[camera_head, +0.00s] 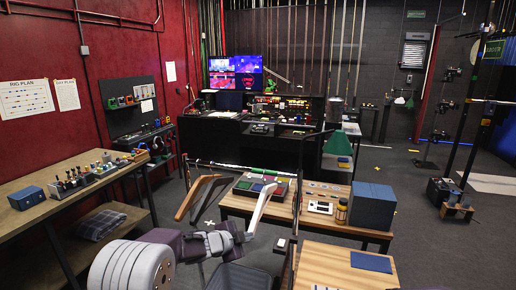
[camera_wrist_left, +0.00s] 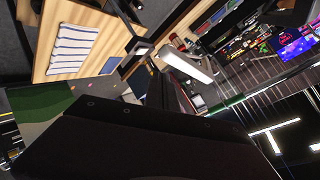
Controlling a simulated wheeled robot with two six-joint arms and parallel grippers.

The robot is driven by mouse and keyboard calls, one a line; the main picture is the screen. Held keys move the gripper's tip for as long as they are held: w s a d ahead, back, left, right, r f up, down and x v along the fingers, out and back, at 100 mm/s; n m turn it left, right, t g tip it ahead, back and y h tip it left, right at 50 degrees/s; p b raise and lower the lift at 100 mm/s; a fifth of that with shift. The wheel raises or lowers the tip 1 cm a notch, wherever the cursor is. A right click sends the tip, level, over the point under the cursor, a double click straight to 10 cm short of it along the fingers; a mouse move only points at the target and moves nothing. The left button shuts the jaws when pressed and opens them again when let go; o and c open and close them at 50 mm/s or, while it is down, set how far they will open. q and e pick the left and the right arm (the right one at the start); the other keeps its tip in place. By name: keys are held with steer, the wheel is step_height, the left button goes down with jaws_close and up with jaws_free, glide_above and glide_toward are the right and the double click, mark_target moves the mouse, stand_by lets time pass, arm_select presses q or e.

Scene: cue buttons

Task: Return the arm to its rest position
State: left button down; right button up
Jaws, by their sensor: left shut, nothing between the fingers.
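My left arm comes in from the lower left in the head view, with a large white rounded link in front. My left gripper (camera_head: 238,232) is shut and empty, pointing to the right above a chair. In the left wrist view its dark body (camera_wrist_left: 165,135) fills the lower part, and nothing shows held. The cue button box (camera_head: 264,188), with green, red and blue tops, stands on the wooden table beyond the gripper, apart from it. My right gripper is out of view.
The chair's curved armrests (camera_head: 196,192) rise close around the gripper. A nearer wooden table (camera_head: 330,270) holds a blue folder (camera_head: 371,262). A dark blue box (camera_head: 371,205) stands at the right of the button table. A workbench (camera_head: 70,205) runs along the left wall.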

arm_select(q)
steer(key=s+a+f+n+g+y+b, duration=0.1)
steer(key=s+a+f+n+y+b, duration=0.15)
steer(key=s+a+n, duration=0.35)
steer(key=s+a+f+n+y+b, duration=0.25)
steer(key=s+a+n+y, duration=0.2)
steer(key=s+a, duration=0.35)
steer(key=s+f+n+g, duration=0.3)
steer(key=s+f+g, duration=0.1)
steer(key=s, duration=0.6)
steer(key=s+f+n+g, duration=0.3)
steer(key=s+f, duration=0.3)
steer(key=s, duration=0.4)
steer(key=shift+s+a+g+h, duration=0.2)
steer(key=shift+s+g+h, duration=0.1)
steer(key=shift+s+g, duration=0.1)
steer(key=shift+n, duration=0.25)
